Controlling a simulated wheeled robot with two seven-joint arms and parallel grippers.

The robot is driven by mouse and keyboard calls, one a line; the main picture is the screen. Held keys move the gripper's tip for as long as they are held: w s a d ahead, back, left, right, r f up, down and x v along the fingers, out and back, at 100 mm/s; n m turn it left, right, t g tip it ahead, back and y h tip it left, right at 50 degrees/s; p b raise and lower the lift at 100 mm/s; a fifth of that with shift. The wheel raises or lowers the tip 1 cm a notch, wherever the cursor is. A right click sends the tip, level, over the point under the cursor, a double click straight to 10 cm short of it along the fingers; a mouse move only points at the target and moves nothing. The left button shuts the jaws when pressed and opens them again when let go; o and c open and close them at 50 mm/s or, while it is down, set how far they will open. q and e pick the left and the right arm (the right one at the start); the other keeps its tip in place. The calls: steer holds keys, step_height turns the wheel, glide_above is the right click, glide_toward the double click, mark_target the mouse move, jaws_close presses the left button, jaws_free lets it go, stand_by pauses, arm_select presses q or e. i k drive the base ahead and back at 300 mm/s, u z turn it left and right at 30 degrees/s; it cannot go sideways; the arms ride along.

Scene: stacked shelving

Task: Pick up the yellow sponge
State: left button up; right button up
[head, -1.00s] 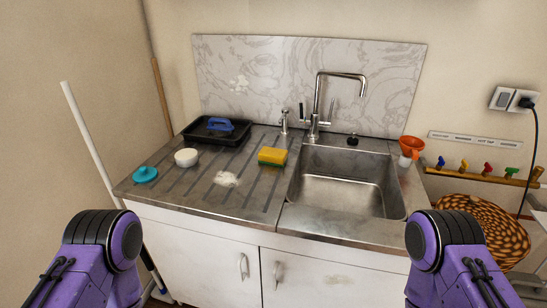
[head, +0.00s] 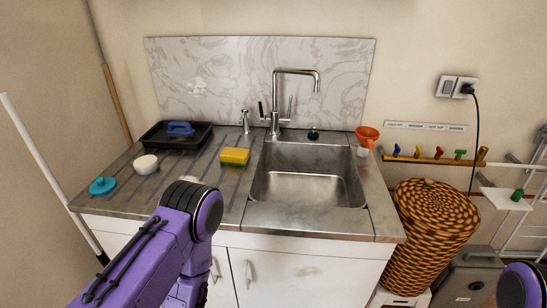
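The yellow sponge (head: 235,156), with a green underside, lies on the metal drainboard (head: 125,187) just left of the sink (head: 306,185). Nothing touches it. My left arm comes in from the lower left, and its purple link with a black joint stands in front of the counter, below the sponge in the picture. Only a small part of my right arm shows at the lower right corner. Neither gripper is in view.
A black tray (head: 159,143) with a blue-handled brush (head: 180,128), a white bowl (head: 146,164) and a teal disc (head: 102,186) stand left of the sponge. A tall faucet (head: 275,100) rises behind the sink. An orange funnel (head: 367,135) stands right. A wicker basket (head: 428,230) is beside the counter.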

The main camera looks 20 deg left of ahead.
mark_target(229, 156)
steer(key=z, duration=0.05)
steer(key=k, duration=0.35)
steer(key=u, duration=0.8)
